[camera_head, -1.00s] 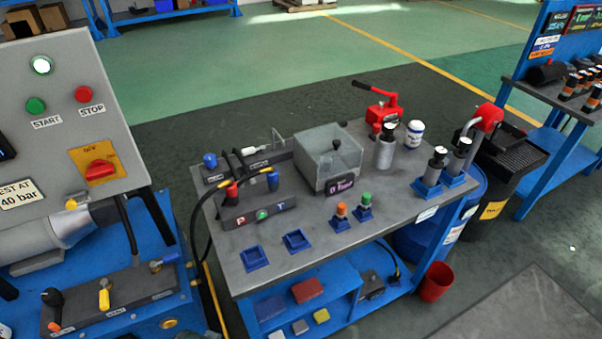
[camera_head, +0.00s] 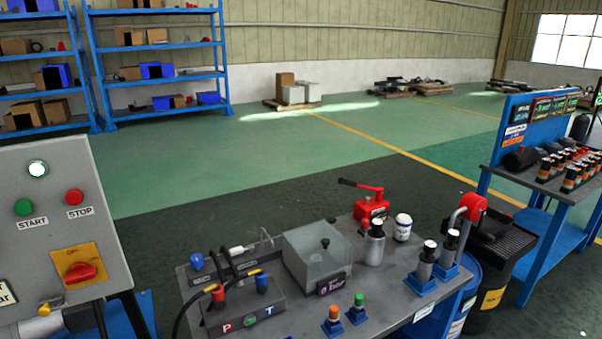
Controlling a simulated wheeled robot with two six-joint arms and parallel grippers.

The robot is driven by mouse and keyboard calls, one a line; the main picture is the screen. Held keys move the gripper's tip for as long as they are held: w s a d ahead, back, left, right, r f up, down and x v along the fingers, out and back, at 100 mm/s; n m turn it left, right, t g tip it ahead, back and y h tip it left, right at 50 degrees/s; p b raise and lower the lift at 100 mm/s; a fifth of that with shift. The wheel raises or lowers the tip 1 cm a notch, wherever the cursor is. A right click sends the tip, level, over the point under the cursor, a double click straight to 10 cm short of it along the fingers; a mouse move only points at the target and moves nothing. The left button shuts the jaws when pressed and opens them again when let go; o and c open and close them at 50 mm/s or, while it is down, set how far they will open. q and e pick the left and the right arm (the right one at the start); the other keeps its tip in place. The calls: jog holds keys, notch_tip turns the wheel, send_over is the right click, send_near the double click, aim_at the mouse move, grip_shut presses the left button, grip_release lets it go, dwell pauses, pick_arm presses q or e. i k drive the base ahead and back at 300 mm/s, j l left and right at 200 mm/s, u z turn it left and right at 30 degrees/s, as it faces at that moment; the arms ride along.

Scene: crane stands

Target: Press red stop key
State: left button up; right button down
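The red stop key (camera_head: 75,197) is a round red button on the grey control panel (camera_head: 110,235) at the left, with a STOP label (camera_head: 80,212) just below it. The green start button (camera_head: 23,207) is to its left, and a lit white lamp (camera_head: 37,169) is above them. A red rotary switch (camera_head: 80,272) on a yellow plate is below the stop key. Nothing covers the stop key. Neither of my grippers shows in the view.
A blue-framed bench (camera_head: 560,195) stands at the right. Blue shelves (camera_head: 155,75) stand at the back. Green floor (camera_head: 260,165) behind the table is open.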

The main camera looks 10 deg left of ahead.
aim_at(74, 197)
jog(key=u, duration=2.1)
